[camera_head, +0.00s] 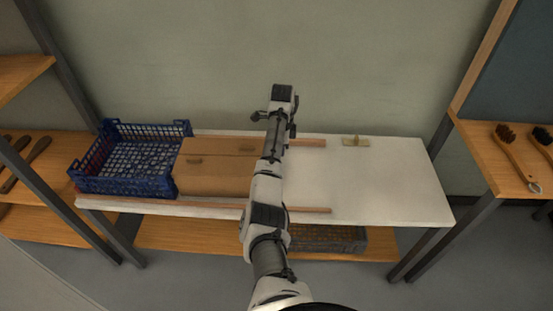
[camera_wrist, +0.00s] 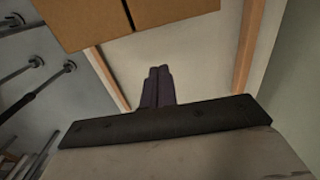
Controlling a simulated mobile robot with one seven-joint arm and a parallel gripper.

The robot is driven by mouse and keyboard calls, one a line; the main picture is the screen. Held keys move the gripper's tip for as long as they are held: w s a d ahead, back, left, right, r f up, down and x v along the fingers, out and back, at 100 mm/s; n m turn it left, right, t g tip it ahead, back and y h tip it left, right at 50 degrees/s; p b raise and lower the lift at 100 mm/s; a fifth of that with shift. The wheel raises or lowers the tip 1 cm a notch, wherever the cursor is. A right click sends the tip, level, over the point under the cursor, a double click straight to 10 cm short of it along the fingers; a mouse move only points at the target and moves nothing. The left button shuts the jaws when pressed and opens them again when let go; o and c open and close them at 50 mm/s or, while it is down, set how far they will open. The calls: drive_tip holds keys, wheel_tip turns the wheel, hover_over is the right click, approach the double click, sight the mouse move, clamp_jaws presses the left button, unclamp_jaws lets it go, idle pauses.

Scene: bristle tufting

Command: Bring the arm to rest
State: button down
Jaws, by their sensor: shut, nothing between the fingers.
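My arm reaches from the bottom middle of the head view over the white table (camera_head: 395,185). Its wrist end is above the table's back part, near the wall. In the wrist view my gripper (camera_wrist: 158,70) has its two dark fingers shut side by side, with nothing between them. The fingers do not show clearly in the head view. The fingers appear over the white tabletop between two wooden rails, apart from the brown wooden piece (camera_wrist: 150,8) at the top of that view.
A blue crate (camera_head: 125,185) stands at the table's left end. Beside it lies a brown wooden board (camera_head: 215,175) between the rails, partly behind my arm. Brushes (camera_head: 515,150) lie on the right shelf. The table's right part is clear.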

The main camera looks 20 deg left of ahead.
drive_tip(key=shift+r+b, duration=0.35)
drive_tip(key=shift+r, duration=1.95)
